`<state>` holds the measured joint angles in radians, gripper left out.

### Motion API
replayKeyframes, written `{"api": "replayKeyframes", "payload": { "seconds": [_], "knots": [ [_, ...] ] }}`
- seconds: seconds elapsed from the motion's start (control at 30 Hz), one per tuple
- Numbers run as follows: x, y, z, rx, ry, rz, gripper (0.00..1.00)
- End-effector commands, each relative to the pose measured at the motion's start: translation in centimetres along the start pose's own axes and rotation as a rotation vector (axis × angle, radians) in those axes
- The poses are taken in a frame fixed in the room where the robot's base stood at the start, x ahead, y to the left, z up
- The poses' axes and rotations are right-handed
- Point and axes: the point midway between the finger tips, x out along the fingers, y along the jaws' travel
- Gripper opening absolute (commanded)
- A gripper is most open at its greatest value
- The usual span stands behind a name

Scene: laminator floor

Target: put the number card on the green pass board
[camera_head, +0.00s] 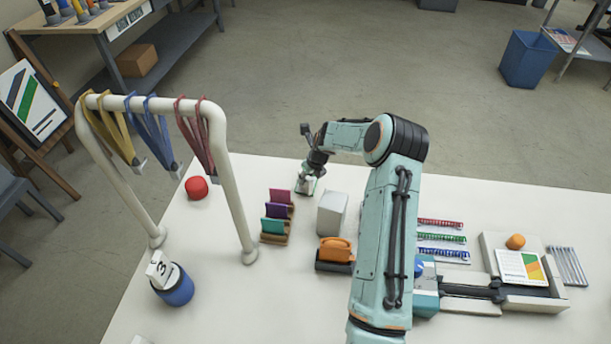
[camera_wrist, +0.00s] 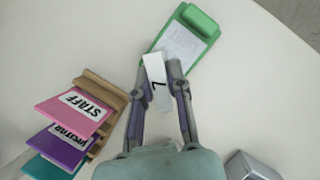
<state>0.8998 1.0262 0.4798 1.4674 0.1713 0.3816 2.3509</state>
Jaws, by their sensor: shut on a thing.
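My gripper (camera_wrist: 158,72) is shut on a white number card (camera_wrist: 155,72) with a dark digit, which looks like a 2 or 7 seen sideways. The green pass board (camera_wrist: 203,22), a clipboard with a white sheet, lies on the table just beyond the fingertips. The card's far end overlaps the board's near edge in the wrist view; I cannot tell whether they touch. In the head view my gripper (camera_head: 311,178) is at the table's far side, mostly hiding the board.
A wooden rack (camera_wrist: 108,110) of pink, purple and teal cards stands left of my gripper. A grey block (camera_head: 332,213) is at right. A blue cup (camera_head: 178,290) holds a card marked 3. A white strap stand (camera_head: 241,190) and red ball (camera_head: 196,188) are further left.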

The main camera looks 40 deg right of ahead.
Motion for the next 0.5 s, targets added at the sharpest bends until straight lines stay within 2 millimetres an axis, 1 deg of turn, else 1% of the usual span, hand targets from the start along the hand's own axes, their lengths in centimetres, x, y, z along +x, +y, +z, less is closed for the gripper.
{"api": "replayKeyframes", "payload": {
  "seconds": [0.17,0.3,0.33,0.4,0.5],
  "knots": [
    [-0.07,-0.02,0.07,0.0,-0.002,-0.001,0.0],
    [0.25,-0.01,-0.07,0.0,-0.002,0.0,0.0],
    [0.21,-0.01,-0.06,0.0,-0.002,0.0,0.24],
    [0.19,-0.01,-0.05,0.0,-0.002,-0.001,0.41],
    [0.18,-0.01,-0.05,0.0,-0.002,0.0,0.41]
  ]
}}
